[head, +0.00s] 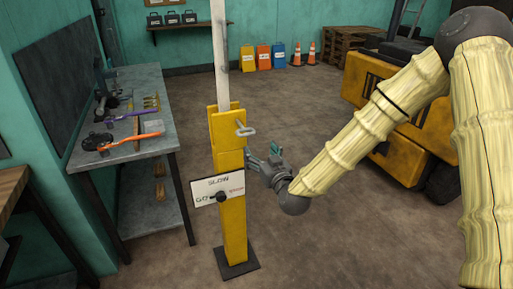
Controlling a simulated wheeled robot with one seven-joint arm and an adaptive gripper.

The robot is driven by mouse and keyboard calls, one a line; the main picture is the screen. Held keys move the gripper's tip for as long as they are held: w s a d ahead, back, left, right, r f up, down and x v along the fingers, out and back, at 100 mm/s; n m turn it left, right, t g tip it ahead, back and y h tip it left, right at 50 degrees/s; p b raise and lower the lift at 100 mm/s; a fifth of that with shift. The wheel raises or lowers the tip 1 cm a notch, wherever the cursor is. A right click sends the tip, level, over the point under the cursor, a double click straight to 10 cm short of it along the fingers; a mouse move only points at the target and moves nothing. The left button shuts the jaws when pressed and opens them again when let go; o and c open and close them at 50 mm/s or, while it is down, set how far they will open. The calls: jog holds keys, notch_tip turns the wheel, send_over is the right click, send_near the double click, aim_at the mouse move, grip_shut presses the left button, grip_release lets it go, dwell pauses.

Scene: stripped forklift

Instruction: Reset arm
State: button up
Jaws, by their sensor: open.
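My arm, in a pale yellow sleeve, comes in from the right in the head view. It bends at a dark grey elbow joint near the top right. My gripper (263,156) is open, just right of the yellow post (232,235) and close to it. I cannot tell whether it touches the post. Nothing shows between its fingers. A small metal handle (245,130) sticks out of the post above the gripper. A white plate (220,188) marked SLOW and GO, with a black knob (221,197), is on the post below and left of the gripper.
A grey workbench (160,88) with tools stands at the left. A yellow forklift (405,140) stands behind my arm at the right. Coloured containers (264,57), orange cones (297,53) and pallets (350,40) line the back wall. The floor (330,240) at front right is clear.

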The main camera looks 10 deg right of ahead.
jog(key=shift+s+d, duration=0.1)
jog(key=shift+s, duration=0.2)
jog(key=s+f+g, duration=0.4)
jog(key=s+f, duration=0.5)
jog(key=f, duration=0.5)
jog(key=s+f+g, duration=0.5)
jog(key=s+f, duration=0.5)
jog(key=f, duration=0.4)
jog(key=s+d+f+m+g+h, duration=0.1)
jog(key=s+d+f+g, duration=0.1)
jog(key=s, duration=0.7)
jog(key=s+d+f+g+h, duration=0.1)
jog(key=s+d+f+g, duration=0.1)
jog(key=s+f, duration=0.4)
jog(key=s+d+f+m+g+h, duration=0.1)
jog(key=s+d+f+g, duration=0.2)
jog(key=s, duration=1)
jog(key=shift+s+f+m+g, duration=0.3)
jog(key=shift+s+f+g, duration=0.1)
jog(key=shift+f+g, duration=0.5)
